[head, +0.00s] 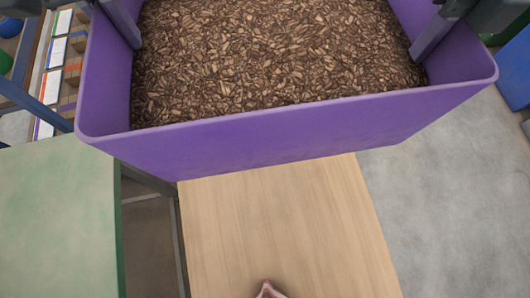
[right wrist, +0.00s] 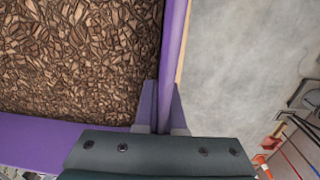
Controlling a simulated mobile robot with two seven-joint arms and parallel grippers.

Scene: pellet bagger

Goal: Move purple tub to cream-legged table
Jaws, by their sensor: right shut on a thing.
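The purple tub (head: 250,138) fills the top of the head view, full of brown chips (head: 270,60). Its near rim slants, lower at the left in the picture. My right gripper (right wrist: 160,112) is shut on the tub's right rim, one finger on each side. My left gripper (head: 122,22) is at the tub's left rim, with one finger inside the wall; its other finger is hidden. The tub's base is hidden, so I cannot tell whether it touches anything below.
A wood-topped table (head: 285,230) lies under and in front of the tub; its leg colour is unclear. A green-topped table (head: 55,220) stands left of it, across a narrow gap. Shelving with boxes (head: 55,50) is at the back left. Grey floor (head: 450,200) is clear at right.

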